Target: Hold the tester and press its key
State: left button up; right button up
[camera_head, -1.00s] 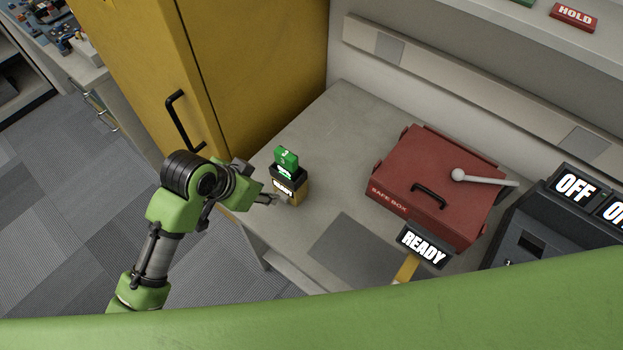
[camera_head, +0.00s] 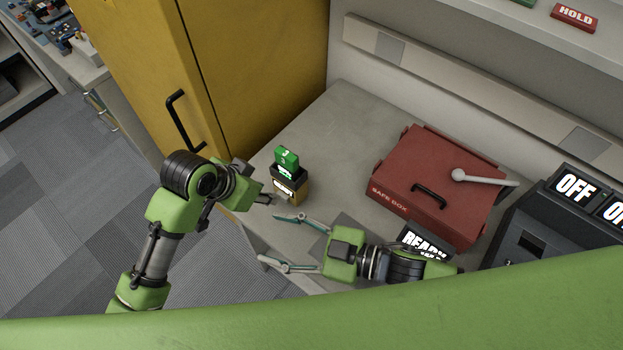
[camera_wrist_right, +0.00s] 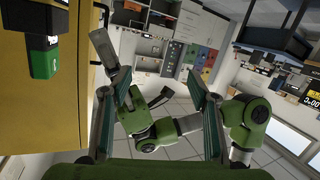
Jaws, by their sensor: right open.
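The tester (camera_head: 288,180) stands upright at the left end of the grey worktop, with a green block on top, a black middle and a yellow-tan base with a label. Its green and black part also shows at the upper left of the right wrist view (camera_wrist_right: 44,60). My left gripper (camera_head: 270,197) is at the tester's near left side; its fingers are partly hidden, and I cannot tell whether they grip it. My right gripper (camera_head: 268,237) is open and empty in front of the tester, fingers spread and pointing left, apart from it. I cannot make out the key.
A red safe box (camera_head: 420,180) with a black handle stands right of the tester. A READY sign (camera_head: 424,238) is partly hidden by my right arm. A dark console (camera_head: 545,235) with OFF signs is at the right. A yellow cabinet (camera_head: 250,70) stands close behind the tester.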

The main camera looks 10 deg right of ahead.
aim_at(297, 175)
jog(key=w+d+m+t+h, duration=0.1)
jog(key=w+d+m, duration=0.1)
jog(key=w, duration=0.2)
jog(key=w+d+m+t+h, duration=0.1)
jog(key=w+d, duration=0.2)
jog(key=w, duration=0.1)
jog(key=w+d+m+t+h, duration=0.1)
jog(key=w+d+m, duration=0.1)
jog(key=w, duration=0.3)
jog(key=shift+d+f+m+t+h, duration=0.3)
jog(key=shift+d+f+h, duration=0.1)
jog(key=shift+w, duration=0.35)
jog(key=shift+x, duration=3.55)
jog(key=shift+d+f, duration=0.1)
jog(key=shift+f, duration=0.05)
jog(key=c, duration=1.3)
pick_arm(q)
grip_shut()
